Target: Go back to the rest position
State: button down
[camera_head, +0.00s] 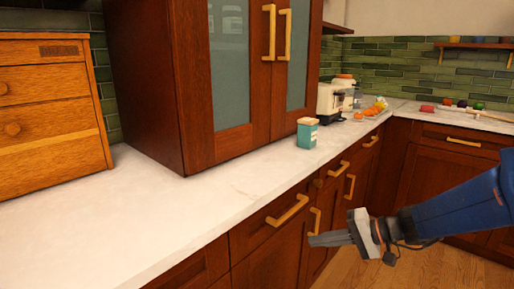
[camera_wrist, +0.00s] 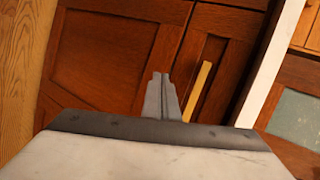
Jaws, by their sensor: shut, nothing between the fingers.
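My gripper (camera_head: 326,240) is in the lower right of the head view, on the end of my blue arm. It is in front of the wooden base cabinets, below the counter edge. Its fingers are together with nothing between them. In the wrist view, my gripper (camera_wrist: 160,80) points at a brown cabinet front, with a brass handle (camera_wrist: 197,92) just to the right of the fingers. I cannot tell how far the fingertips are from the cabinet front.
A white counter (camera_head: 190,205) runs along the cabinets and bears a teal box (camera_head: 307,134), a coffee machine (camera_head: 331,103) and a wooden drawer chest (camera_head: 48,125). A tall glass-door cabinet (camera_head: 190,80) stands on it. Wooden floor (camera_head: 425,268) shows at lower right.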

jog(key=s+d+f+n+g+h, duration=0.1)
jog(key=s+d+n+g+h, duration=0.15)
jog(key=s+h, duration=0.75)
jog(key=s+d+r+n+t+h, duration=0.1)
jog(key=s+d+r+t, duration=0.1)
jog(key=s+d, duration=0.6)
jog(key=shift+s+d+h, duration=0.3)
jog(key=shift+s+d, duration=0.1)
jog(key=shift+s, duration=0.3)
jog(key=shift+r+t, duration=0.1)
jog(key=shift+t, duration=0.15)
dwell(0.7)
